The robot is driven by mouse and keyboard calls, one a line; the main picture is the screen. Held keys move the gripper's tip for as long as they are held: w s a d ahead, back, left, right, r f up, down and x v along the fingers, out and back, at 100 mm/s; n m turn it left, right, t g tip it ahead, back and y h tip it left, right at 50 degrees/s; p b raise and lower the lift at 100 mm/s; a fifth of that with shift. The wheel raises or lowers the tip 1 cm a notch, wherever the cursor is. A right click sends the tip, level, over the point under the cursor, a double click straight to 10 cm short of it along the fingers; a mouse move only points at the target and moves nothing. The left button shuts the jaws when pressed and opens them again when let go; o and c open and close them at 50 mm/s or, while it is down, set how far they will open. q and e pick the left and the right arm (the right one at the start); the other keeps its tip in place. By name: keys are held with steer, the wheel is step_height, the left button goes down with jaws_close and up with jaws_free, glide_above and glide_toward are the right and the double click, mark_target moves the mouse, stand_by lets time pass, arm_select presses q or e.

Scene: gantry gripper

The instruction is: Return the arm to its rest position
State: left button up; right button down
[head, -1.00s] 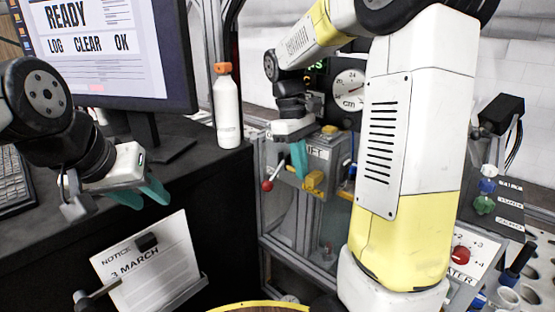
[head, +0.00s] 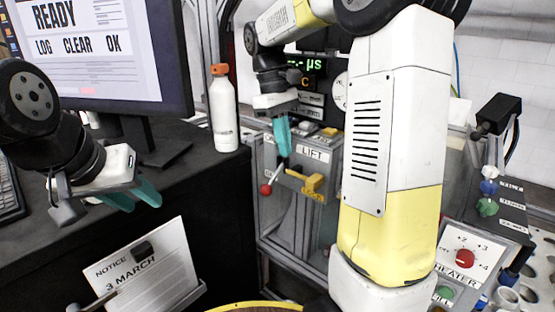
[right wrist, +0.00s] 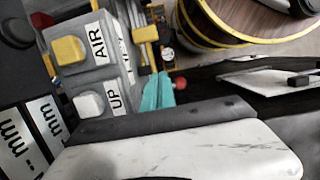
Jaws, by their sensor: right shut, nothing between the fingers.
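My right arm spans the middle of the head view, its white and yellow link large in front. My right gripper (head: 283,138) points down in front of the grey LIFT panel (head: 313,155), with its teal fingers together and nothing between them. In the right wrist view its teal fingers (right wrist: 157,92) are near the AIR and UP button box (right wrist: 90,62); I cannot tell the gap to it. My left gripper (head: 134,196) hangs at the left above the notice board, its teal fingers apart and empty.
A white bottle with an orange cap (head: 223,110) stands on the dark desk near the right gripper. A monitor (head: 100,50) is at the left, the notice (head: 145,265) below. The red-knobbed lever (head: 266,189) and HEATER panel (head: 462,262) are on the frame.

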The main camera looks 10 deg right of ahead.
steer(key=s+r+m+t+y, duration=0.25)
steer(key=s+r+t, duration=0.2)
steer(key=s, duration=0.35)
steer(key=s+a+f+m+t+y, duration=0.1)
steer(key=s+f+m+t, duration=0.3)
steer(key=s, duration=0.4)
steer(key=shift+f, duration=0.2)
